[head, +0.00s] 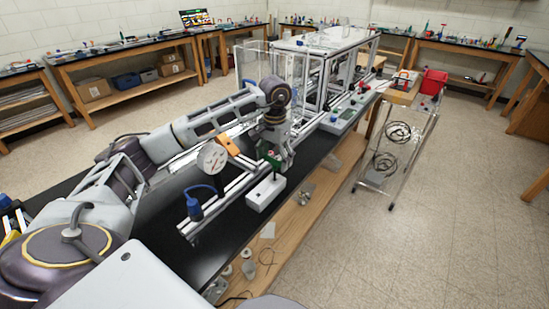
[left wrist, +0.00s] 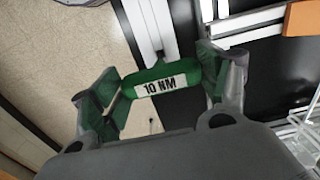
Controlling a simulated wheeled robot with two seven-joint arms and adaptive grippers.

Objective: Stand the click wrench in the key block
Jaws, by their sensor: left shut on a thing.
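The click wrench is green with a white "10 NM" label; its handle (left wrist: 158,84) lies crosswise between the fingers of my left gripper (left wrist: 160,92) in the left wrist view. The gripper is shut on it. In the head view my left gripper (head: 275,148) hangs over the bench's front edge, with the green of the wrench (head: 271,158) showing beneath it. A white block, which looks like the key block (head: 265,193), stands just below. I cannot tell whether the wrench's lower end touches the block or is in it. My right gripper is not in view.
A large clear-walled frame (head: 310,75) stands behind.

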